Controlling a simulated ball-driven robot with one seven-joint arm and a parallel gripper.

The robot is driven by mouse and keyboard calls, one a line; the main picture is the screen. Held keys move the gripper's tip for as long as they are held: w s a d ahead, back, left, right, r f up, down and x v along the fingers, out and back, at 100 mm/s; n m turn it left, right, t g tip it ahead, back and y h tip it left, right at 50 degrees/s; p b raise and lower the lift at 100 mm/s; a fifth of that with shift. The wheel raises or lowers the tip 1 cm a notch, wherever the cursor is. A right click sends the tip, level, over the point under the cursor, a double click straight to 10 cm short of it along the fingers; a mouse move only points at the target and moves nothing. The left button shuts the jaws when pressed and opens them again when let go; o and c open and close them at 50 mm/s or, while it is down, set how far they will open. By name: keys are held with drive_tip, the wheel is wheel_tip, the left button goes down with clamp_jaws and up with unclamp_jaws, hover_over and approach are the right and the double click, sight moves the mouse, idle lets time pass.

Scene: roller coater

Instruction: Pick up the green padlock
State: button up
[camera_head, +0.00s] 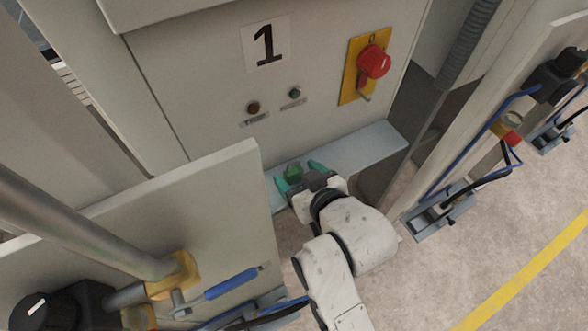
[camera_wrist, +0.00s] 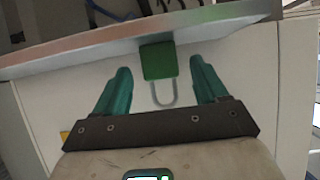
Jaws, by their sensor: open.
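The green padlock (camera_head: 294,172) sits on the light grey shelf (camera_head: 360,149) below the control panel. In the wrist view the padlock (camera_wrist: 158,62) shows its green body at the shelf edge, with its grey shackle (camera_wrist: 164,97) pointing toward my gripper. My gripper (camera_head: 299,174) has teal fingers, spread apart. In the wrist view the open fingers (camera_wrist: 160,78) stand on either side of the padlock, with a gap on each side. I cannot tell whether the fingertips touch the shelf.
The panel above the shelf carries a large number 1 (camera_head: 267,45), small buttons and a red rotary switch (camera_head: 374,62) on a yellow plate.

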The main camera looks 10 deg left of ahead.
drive_tip(key=shift+x, duration=1.25)
drive_tip(key=shift+c, duration=0.3)
drive_tip(key=c, duration=1.1)
